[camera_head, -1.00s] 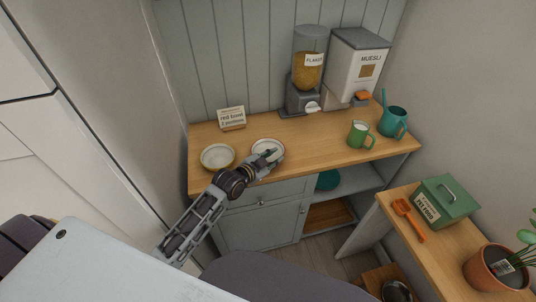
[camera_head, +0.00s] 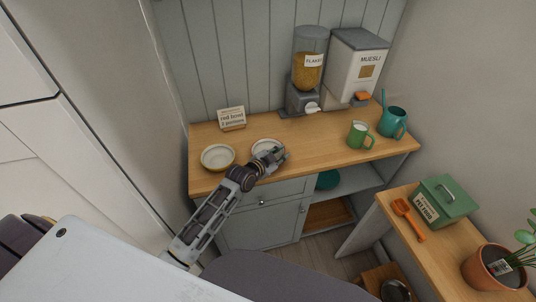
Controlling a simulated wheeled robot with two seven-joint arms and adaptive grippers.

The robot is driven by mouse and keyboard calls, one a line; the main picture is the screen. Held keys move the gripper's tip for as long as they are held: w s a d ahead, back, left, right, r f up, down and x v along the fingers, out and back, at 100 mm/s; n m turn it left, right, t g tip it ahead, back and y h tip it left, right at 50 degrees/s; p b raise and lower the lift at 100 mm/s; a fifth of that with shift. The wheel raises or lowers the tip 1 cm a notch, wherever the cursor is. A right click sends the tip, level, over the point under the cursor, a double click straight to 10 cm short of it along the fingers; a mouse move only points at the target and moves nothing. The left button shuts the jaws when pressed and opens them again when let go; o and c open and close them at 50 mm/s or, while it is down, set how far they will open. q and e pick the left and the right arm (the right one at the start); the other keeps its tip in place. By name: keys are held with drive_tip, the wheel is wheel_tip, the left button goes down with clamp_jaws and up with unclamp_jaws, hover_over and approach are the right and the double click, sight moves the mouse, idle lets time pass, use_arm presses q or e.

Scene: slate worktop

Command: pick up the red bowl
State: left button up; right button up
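Two shallow bowls with pale insides stand on the wooden worktop. The left bowl (camera_head: 217,157) has a yellowish outside. The right bowl (camera_head: 263,147) is partly hidden by my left gripper, and its outside colour cannot be made out. No bowl shows clearly as red. My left gripper (camera_head: 279,154) is at the right bowl's near right side, over or against its rim; I cannot tell whether it touches. The fingers are too small to show whether they are open or shut. A small sign (camera_head: 231,118) behind the bowls reads "red bowl 2 portions". My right gripper is not in view.
A flakes dispenser (camera_head: 308,72) and a muesli box (camera_head: 355,68) stand at the back. The worktop (camera_head: 315,142) between bowl and mug is clear.

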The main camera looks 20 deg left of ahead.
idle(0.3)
use_arm(q)
clamp_jaws()
drive_tip(key=shift+r, duration=0.15)
wheel_tip(320, 180, up, 10)
idle(0.8)
idle(0.3)
